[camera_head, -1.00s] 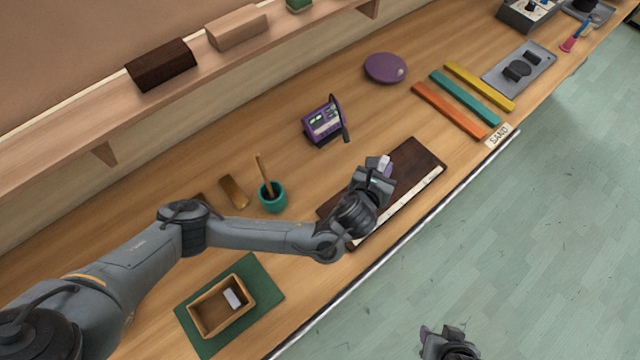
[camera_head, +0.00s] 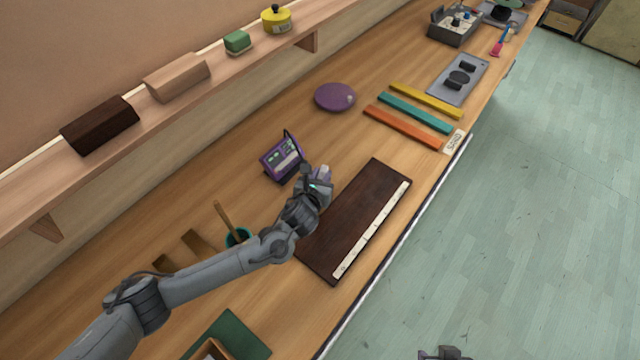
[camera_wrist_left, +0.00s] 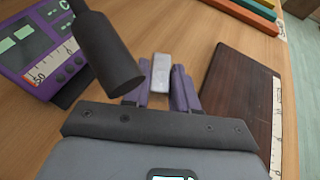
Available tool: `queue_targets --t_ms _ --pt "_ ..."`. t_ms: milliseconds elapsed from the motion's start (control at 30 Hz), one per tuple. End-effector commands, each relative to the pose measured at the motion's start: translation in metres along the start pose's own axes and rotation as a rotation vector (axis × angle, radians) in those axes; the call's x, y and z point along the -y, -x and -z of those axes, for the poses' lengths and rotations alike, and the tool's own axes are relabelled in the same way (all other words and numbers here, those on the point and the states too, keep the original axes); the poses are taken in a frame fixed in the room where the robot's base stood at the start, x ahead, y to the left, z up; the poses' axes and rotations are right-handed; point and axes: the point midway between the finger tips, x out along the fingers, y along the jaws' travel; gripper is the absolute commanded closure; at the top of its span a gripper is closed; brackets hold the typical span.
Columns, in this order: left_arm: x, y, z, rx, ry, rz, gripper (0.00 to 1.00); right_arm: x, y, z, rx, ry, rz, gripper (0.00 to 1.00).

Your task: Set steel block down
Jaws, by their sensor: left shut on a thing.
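My left gripper (camera_head: 320,180) is shut on the steel block (camera_wrist_left: 161,72). In the left wrist view the pale grey block stands out between the two purple fingers. In the head view the gripper hangs between the purple meter box (camera_head: 282,158) and the dark wooden board with a white ruled strip (camera_head: 358,212). The board lies right of the block in the wrist view. I cannot tell whether the block touches the table. My right gripper (camera_head: 445,353) shows only in part at the bottom edge, and its jaws are unclear.
A dark cylinder (camera_wrist_left: 108,55) by the meter box (camera_wrist_left: 40,45) is close to my left fingers. A teal cup (camera_head: 238,237) stands beside my left arm. Orange, teal and yellow bars (camera_head: 414,108) and a purple disc (camera_head: 335,97) lie farther along. Bare table lies between disc and board.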

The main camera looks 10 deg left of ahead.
Motion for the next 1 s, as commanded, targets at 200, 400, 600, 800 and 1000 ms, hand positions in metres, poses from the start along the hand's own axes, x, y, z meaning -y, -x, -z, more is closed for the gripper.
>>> queue_targets --t_ms 200,400,600,800,1000 --pt "-0.003 -0.005 0.006 0.001 0.002 0.0 1.0 0.0 -0.001 0.0 0.0 0.0 0.0 0.57" --pt "-0.003 -0.014 0.029 -0.001 0.001 -0.001 1.0 0.001 -0.005 -0.001 -0.001 -0.003 0.002 0.57" --pt "-0.004 -0.018 0.037 0.002 0.001 -0.001 1.0 0.002 -0.005 -0.001 -0.002 -0.007 0.005 0.57" --pt "-0.003 -0.018 0.038 0.002 0.001 -0.001 1.0 0.002 -0.006 -0.001 -0.002 -0.01 0.007 0.57" --pt "-0.003 -0.019 0.041 0.0 0.0 -0.001 0.59 0.002 -0.006 -0.001 -0.002 -0.01 0.007 0.57"
